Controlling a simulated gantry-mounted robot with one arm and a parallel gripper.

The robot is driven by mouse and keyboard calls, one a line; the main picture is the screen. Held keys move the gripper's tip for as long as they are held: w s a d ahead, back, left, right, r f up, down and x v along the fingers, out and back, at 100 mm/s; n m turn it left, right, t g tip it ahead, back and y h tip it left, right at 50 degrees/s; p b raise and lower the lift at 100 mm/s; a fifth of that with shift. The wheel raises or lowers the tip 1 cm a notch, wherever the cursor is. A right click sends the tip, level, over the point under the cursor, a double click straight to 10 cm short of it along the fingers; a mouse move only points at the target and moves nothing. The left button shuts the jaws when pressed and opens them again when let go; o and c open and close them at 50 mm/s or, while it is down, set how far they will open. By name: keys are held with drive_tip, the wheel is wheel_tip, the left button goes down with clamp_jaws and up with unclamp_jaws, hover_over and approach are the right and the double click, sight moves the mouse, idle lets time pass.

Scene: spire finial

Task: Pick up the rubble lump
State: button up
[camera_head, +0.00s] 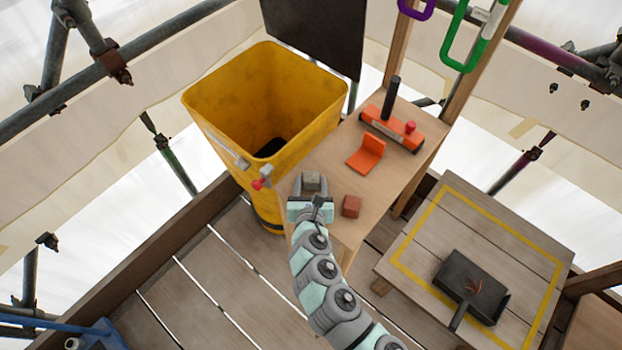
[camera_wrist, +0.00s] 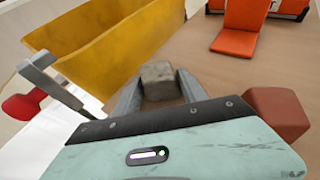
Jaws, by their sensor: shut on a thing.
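The rubble lump (camera_head: 312,181) is a small grey block at the near end of the wooden bench. My gripper (camera_head: 310,186) reaches it from the front, with one finger on each side. The wrist view shows the grey lump (camera_wrist: 160,81) between the two fingers of my gripper (camera_wrist: 159,90), which are shut on it. The lump's lower part is partly hidden, and I cannot tell whether it still touches the bench top.
A reddish brick piece (camera_head: 351,206) lies just right of my gripper. The yellow bin (camera_head: 300,150) stands open at the left. An orange angled piece (camera_head: 367,153) and an orange tool (camera_head: 392,128) lie farther back. A low platform (camera_head: 420,235) holds a dark pan-like object (camera_head: 470,283).

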clamp_jaws()
drive_tip(key=shift+r, duration=0.15)
